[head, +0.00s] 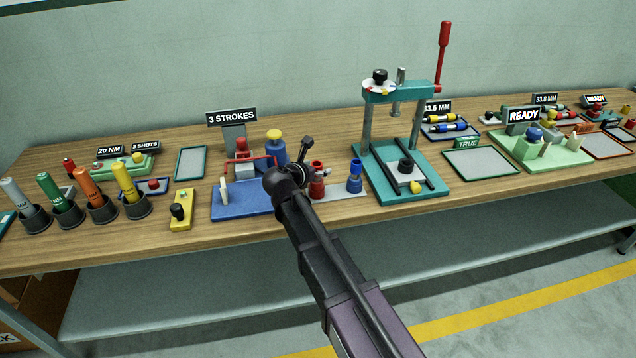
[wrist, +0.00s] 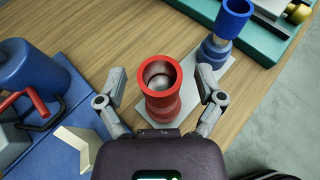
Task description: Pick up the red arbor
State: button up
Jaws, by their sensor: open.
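The red arbor (head: 317,181) stands on a pale plate near the front of the bench, just right of my arm's end in the head view. In the wrist view the red arbor (wrist: 158,100) is a red cup with a hollow, shiny inside and a narrower red body below. My gripper (wrist: 161,84) is open, with one grey finger on each side of the arbor. Gaps show between both fingers and the arbor, so it is not held. In the head view my arm hides part of this area.
A blue arbor (wrist: 228,22) stands on the same plate, close to my right finger. A blue fixture (head: 240,198) with a red clamp is on the left. A teal press (head: 435,188) rises on the right. Bare wood (wrist: 115,30) shows beyond the arbor.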

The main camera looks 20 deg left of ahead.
grip_shut()
jog(key=shift+r, duration=0.2)
dwell(0.3)
notch_tip(320, 180, up, 3)
jog(key=p, duration=0.3)
jog(key=shift+s+r+p, duration=0.15)
jog(key=shift+r+p, duration=0.2)
jog(key=shift+p, duration=0.25)
jog(key=s, duration=1.5)
jog(key=shift+s+d+r+p, duration=0.25)
jog(key=shift+s+r+p, duration=0.1)
jog(key=shift+r+p, duration=0.1)
